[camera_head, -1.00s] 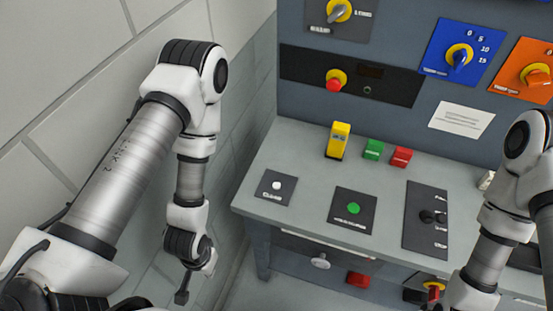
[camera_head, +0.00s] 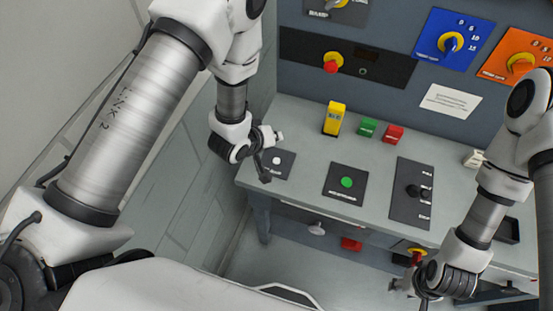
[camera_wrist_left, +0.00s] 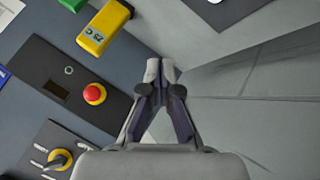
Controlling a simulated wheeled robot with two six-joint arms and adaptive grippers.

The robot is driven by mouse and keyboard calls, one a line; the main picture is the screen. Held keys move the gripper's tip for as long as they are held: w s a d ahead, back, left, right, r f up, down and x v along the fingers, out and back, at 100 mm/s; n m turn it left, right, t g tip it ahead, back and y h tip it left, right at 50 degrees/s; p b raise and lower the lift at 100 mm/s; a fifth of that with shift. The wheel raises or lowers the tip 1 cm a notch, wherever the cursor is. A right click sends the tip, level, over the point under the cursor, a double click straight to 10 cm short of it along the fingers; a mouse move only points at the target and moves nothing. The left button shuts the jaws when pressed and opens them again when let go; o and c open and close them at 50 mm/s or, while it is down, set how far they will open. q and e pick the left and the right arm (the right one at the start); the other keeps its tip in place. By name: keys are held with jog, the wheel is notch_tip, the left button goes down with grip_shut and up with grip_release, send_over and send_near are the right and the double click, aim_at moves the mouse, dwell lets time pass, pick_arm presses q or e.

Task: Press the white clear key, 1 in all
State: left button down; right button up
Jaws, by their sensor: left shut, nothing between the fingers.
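The white clear key (camera_head: 277,160) is a small round button on a dark plate (camera_head: 284,172) at the left end of the grey desk. My left gripper (camera_head: 278,136) is shut and empty. In the head view its tips show just above the key in the picture, apart from it as far as I can tell. In the left wrist view the shut fingers (camera_wrist_left: 160,68) point up the picture, and the dark plate (camera_wrist_left: 240,5) is cut by the top edge. My right gripper (camera_head: 396,285) is low at the desk's front, small and partly hidden.
The desk also has a green button (camera_head: 347,182), a black selector plate (camera_head: 411,194), and yellow (camera_head: 334,118), green (camera_head: 367,127) and red (camera_head: 393,134) blocks. A red stop button (camera_head: 333,62) is on the back panel. A wall (camera_head: 175,180) stands close at left.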

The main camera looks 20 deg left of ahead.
aim_at(275, 162)
pick_arm(q)
notch_tip(275, 162, down, 8)
jog(key=b, duration=0.6)
jog(key=shift+b, duration=0.35)
jog(key=shift+f, duration=0.45)
jog(key=shift+f+b, duration=0.1)
jog(key=shift+b, duration=0.2)
jog(key=shift+f, duration=0.3)
jog(key=shift+f+b, duration=0.45)
dwell(0.8)
jog(key=shift+r, duration=0.15)
jog(key=shift+r+p, duration=0.75)
